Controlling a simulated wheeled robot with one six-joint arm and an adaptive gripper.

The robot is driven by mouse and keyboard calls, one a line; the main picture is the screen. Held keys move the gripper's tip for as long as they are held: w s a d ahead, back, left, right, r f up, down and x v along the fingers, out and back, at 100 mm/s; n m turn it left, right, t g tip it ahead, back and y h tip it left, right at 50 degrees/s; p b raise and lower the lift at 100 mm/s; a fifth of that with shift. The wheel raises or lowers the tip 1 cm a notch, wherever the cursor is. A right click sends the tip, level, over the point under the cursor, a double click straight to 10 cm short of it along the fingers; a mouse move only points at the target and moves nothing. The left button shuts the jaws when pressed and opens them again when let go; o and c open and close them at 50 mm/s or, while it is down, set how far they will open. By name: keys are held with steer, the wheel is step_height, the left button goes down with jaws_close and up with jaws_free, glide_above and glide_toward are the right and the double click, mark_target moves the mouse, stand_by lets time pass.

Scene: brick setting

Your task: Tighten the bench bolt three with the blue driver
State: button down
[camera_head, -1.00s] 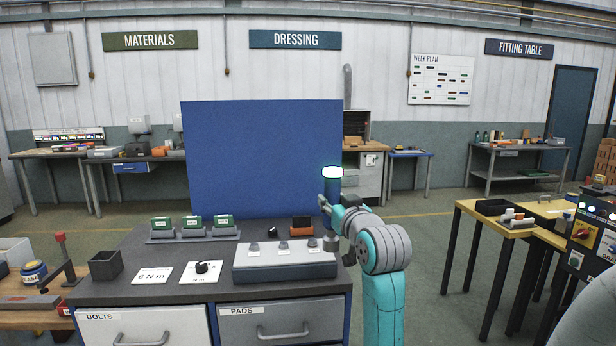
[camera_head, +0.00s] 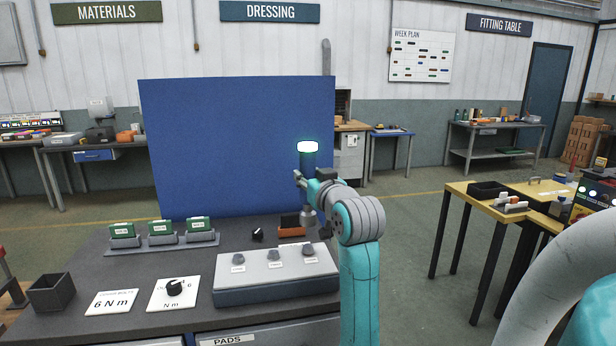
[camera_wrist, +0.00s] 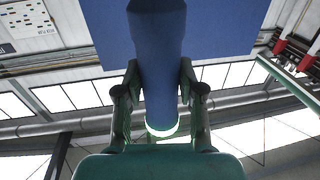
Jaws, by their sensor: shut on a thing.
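The blue driver (camera_head: 309,161) stands upright in my gripper (camera_head: 308,180), with a bright white cap with a green-tinted rim on top. In the wrist view my gripper (camera_wrist: 160,85) has a finger on each side of the driver's blue body (camera_wrist: 160,45). The driver's grey lower end hangs over the right end of a grey bench block (camera_head: 262,292). The block carries three bolts in a row: left (camera_head: 238,260), middle (camera_head: 274,254) and right (camera_head: 308,249). The bolt labels are too small to read.
A blue panel (camera_head: 240,140) stands behind the bench. A "6 N m" card (camera_head: 111,303), a dial plate (camera_head: 174,296), a dark open box (camera_head: 51,293) and a rack of green cases (camera_head: 162,241) sit left. An orange-and-black item (camera_head: 291,228) lies behind the block.

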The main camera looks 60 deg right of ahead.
mark_target(311, 212)
steer(key=shift+s+a, duration=0.1)
steer(key=shift+f, duration=4.3)
steer(key=shift+r, duration=3.6)
steer(key=shift+a, duration=0.1)
